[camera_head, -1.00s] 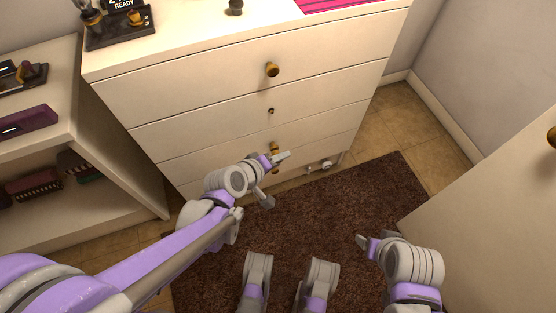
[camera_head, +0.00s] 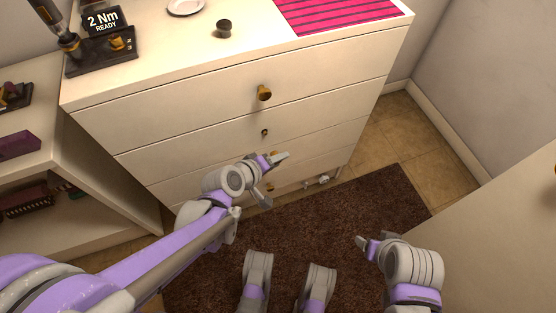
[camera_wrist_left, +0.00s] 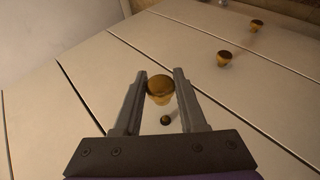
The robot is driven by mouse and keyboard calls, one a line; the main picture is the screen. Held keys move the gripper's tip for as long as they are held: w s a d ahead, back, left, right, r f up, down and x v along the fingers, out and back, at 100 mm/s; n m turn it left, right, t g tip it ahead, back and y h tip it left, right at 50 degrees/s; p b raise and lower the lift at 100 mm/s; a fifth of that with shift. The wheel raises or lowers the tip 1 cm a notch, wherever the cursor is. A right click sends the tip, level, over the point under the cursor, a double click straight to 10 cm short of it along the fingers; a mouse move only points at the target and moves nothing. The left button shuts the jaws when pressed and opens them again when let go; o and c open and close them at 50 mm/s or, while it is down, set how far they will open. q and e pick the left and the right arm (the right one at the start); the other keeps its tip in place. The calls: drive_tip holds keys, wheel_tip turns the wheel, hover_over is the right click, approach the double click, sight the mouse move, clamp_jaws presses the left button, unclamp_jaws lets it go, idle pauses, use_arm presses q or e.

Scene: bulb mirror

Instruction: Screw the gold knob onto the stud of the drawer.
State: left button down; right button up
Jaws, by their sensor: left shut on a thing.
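The gold knob (camera_wrist_left: 160,90) sits between the fingers of my left gripper (camera_wrist_left: 160,77) in the left wrist view, and the gripper is shut on it. The drawer's stud (camera_wrist_left: 165,119), small and dark, shows just below the knob in that picture, apart from it. In the head view the stud (camera_head: 264,132) is on the second drawer front from the top. My left gripper (camera_head: 278,158) is below it in that picture and largely hides the knob. My right gripper (camera_head: 363,241) is off to the right, over the rug; its finger gap is unclear.
Other gold knobs are on the drawers, one on the top drawer (camera_head: 264,92). The dresser top holds a dark round piece (camera_head: 223,28), a pink striped cloth (camera_head: 335,14) and a driver stand (camera_head: 101,58). A shelf unit stands left; a brown rug (camera_head: 385,205) covers the floor.

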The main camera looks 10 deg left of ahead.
use_arm(q)
drive_tip(key=w+a, duration=0.2)
drive_tip(key=w, duration=0.1)
drive_tip(key=w+a, duration=0.1)
drive_tip(key=shift+w, duration=0.25)
idle(1.7)
drive_tip(key=shift+w+a, duration=0.5)
drive_tip(key=shift+w, duration=0.25)
drive_tip(key=shift+c, duration=1.9)
unclamp_jaws()
drive_tip(key=p+v, duration=0.3)
drive_tip(key=v, duration=0.7)
drive_tip(key=shift+s+r+p, duration=0.25)
drive_tip(key=shift+s+p, duration=0.05)
drive_tip(key=shift+a, duration=0.1)
